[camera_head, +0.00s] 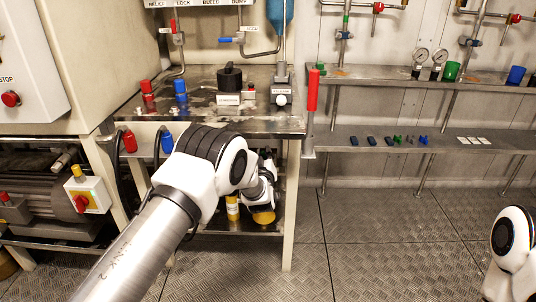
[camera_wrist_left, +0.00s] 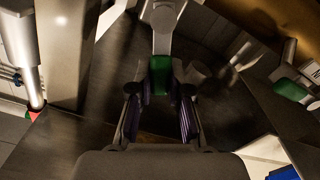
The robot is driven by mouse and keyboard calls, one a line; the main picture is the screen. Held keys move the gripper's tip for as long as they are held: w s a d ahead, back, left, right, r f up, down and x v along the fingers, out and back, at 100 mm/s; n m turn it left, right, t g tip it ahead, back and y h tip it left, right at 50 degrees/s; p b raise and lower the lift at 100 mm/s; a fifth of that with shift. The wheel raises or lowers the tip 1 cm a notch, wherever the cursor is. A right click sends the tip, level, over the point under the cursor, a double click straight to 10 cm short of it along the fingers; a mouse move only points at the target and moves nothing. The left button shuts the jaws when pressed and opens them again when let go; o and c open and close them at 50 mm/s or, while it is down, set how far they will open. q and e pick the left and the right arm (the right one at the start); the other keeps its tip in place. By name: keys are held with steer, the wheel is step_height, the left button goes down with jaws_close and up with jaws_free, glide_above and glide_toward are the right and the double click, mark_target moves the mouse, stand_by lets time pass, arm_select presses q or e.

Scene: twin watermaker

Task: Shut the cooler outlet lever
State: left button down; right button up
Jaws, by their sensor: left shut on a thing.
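In the left wrist view, a green-sleeved lever (camera_wrist_left: 160,75) lies straight ahead, its metal arm running up to a pivot. My left gripper (camera_wrist_left: 161,98) has its two dark fingers on either side of the green sleeve and is shut on it. I cannot read a label that names this lever. In the head view, my left arm reaches below the metal bench, and its gripper and the lever are mostly hidden behind the wrist. My right arm shows only in part at the right edge; its gripper is out of view.
A second green handle (camera_wrist_left: 290,90) is at the right in the wrist view. The bench (camera_head: 225,123) edge is just above my left wrist, with a bench leg (camera_head: 291,210) to the right. A red handle (camera_head: 312,90) stands beside the bench. The floor (camera_head: 375,245) right of it is clear.

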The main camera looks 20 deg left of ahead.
arm_select(q)
steer(key=s+a+f+n+b, duration=0.1)
steer(key=a+f+n+b, duration=0.2)
steer(key=n, duration=1)
steer(key=shift+a+f, duration=0.2)
steer(key=shift+f, duration=0.8)
steer(key=c, duration=1.1)
jaws_free()
steer(key=shift+f, duration=0.1)
steer(key=v, duration=1.2)
